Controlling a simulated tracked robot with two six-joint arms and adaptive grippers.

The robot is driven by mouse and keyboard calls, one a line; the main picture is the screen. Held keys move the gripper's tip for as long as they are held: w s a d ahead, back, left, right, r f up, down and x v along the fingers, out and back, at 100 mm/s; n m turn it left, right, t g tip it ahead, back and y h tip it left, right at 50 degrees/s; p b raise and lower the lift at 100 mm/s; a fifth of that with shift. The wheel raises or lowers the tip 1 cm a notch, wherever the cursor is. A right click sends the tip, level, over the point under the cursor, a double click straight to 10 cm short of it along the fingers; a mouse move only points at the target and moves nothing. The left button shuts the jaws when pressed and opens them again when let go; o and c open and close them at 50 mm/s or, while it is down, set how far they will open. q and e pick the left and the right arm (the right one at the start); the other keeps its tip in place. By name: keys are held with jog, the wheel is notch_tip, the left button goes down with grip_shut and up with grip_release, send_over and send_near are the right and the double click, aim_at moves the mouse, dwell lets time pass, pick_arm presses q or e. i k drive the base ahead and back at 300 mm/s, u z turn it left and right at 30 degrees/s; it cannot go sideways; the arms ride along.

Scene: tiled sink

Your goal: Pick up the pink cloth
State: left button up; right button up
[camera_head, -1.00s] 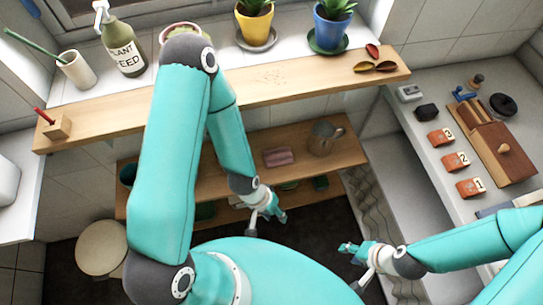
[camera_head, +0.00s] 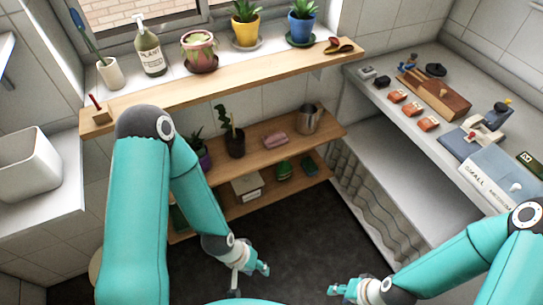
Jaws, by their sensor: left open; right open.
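The pink cloth (camera_head: 275,140) lies folded on the wooden shelf (camera_head: 256,149) below the window ledge, between a dark potted plant (camera_head: 234,140) and a metal jug (camera_head: 308,118). My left gripper (camera_head: 252,277) is open and empty, low over the dark floor, well in front of and below the cloth. My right gripper (camera_head: 345,290) is open and empty at the bottom of the view, to the right of the left one. Neither gripper touches the cloth.
An upper wooden shelf (camera_head: 215,84) with potted plants behind it runs above the cloth. A lower shelf holds a pale box (camera_head: 247,186) and green items (camera_head: 284,171). A counter (camera_head: 385,100) with orange blocks stands at the right. The dark floor (camera_head: 300,225) is clear.

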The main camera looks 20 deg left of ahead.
aim_at(279, 138)
jog(key=z, duration=0.2)
jog(key=i, duration=0.9)
jog(key=z, duration=0.05)
